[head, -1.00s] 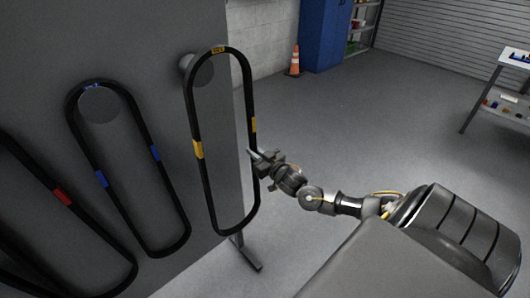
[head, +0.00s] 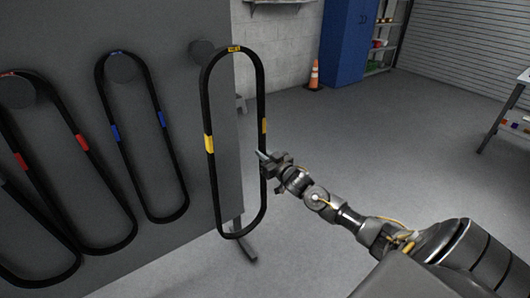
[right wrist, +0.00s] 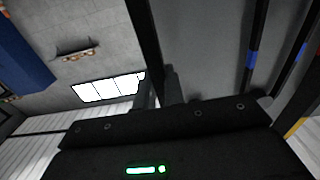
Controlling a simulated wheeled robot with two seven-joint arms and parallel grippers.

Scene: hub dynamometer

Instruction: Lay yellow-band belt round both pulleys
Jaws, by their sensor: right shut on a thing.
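The yellow-band belt (head: 209,167) is a long black loop with yellow bands, hanging upright in front of the grey board in the head view. Its top is apart from the round peg (head: 201,51) behind it at upper left. My right gripper (head: 265,160) is shut on the belt's right run, a little below the middle. In the right wrist view the belt's black strand (right wrist: 146,40) runs down between the fingers. My left gripper is not in view. No pulleys show in these frames.
A blue-band belt (head: 115,132) and a red-band belt (head: 82,142) hang on pegs on the grey board (head: 165,80). An orange cone (head: 314,75) stands by a blue cabinet (head: 348,40). A table (head: 507,112) is at far right. The floor between is open.

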